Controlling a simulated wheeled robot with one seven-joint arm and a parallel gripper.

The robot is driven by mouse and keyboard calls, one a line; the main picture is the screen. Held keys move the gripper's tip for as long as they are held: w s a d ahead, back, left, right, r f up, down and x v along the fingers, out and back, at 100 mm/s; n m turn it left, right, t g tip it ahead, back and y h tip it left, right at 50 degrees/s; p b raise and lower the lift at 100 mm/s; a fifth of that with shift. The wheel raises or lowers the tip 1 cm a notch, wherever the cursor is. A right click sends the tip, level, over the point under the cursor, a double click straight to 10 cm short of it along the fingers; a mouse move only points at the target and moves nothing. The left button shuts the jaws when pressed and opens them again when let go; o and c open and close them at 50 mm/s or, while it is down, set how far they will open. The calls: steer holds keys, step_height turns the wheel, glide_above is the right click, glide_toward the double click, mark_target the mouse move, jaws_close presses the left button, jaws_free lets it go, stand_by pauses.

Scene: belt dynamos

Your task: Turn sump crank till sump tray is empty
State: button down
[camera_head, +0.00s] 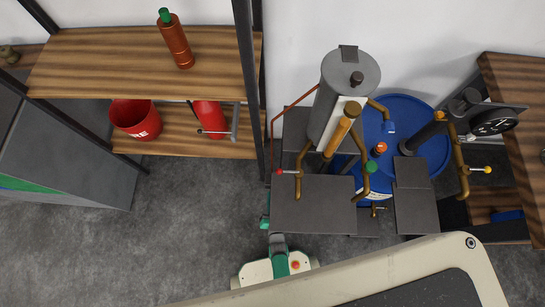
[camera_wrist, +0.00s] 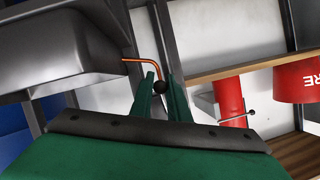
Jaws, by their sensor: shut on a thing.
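My green gripper (camera_wrist: 161,84) is shut on a round black knob (camera_wrist: 159,87), which I take to be the sump crank's handle. The fingertips stand on either side of the knob; the rest of the crank is hidden. In the head view my gripper (camera_head: 265,209) reaches in at the left edge of a dark-topped machine (camera_head: 312,200), and the knob is hidden there. A dark grey metal basin (camera_wrist: 60,48), perhaps the sump tray, fills the upper left of the wrist view. Its inside is hidden, so I cannot tell whether it holds anything.
A blue drum (camera_head: 420,140), brass pipes and a grey cylinder (camera_head: 340,85) stand at the machine's back. A red-knobbed lever (camera_head: 281,172) is above my gripper. Left is a wooden shelf (camera_head: 110,65) with a red bucket (camera_head: 134,117) and extinguisher (camera_head: 209,117). Floor at left is clear.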

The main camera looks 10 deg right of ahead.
steer(key=c, duration=1.7)
jaws_free()
steer(key=v, duration=1.1)
steer(key=shift+a+f, duration=0.1)
